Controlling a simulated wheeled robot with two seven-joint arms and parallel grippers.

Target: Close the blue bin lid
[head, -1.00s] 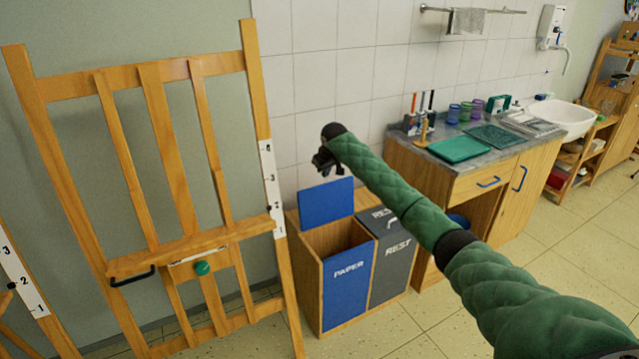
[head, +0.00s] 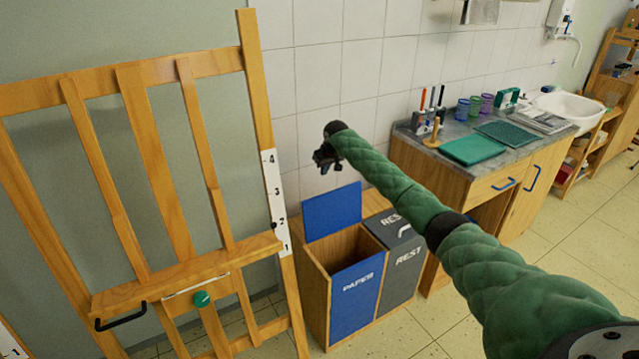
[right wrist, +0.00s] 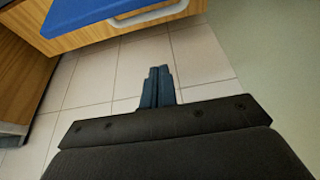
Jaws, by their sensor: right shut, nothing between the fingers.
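The blue bin lid (head: 332,211) stands open, raised at the back of the wooden bin unit (head: 313,285). The paper bin (head: 355,298) below it has a blue front marked PAPER, and its top opening shows. My right gripper (head: 326,160) is above the raised lid, near the tiled wall, shut and empty. In the right wrist view its shut fingers (right wrist: 158,88) point toward pale tiles. A blue panel (right wrist: 80,14) with a pale handle (right wrist: 150,18) lies at the top edge there; it seems to be the lid. My left gripper is not in view.
A grey bin section (head: 402,262) marked REST, with its lid down, adjoins on the right. A wooden easel (head: 150,160) stands close on the left. A counter (head: 455,180) with cups and trays is at the right.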

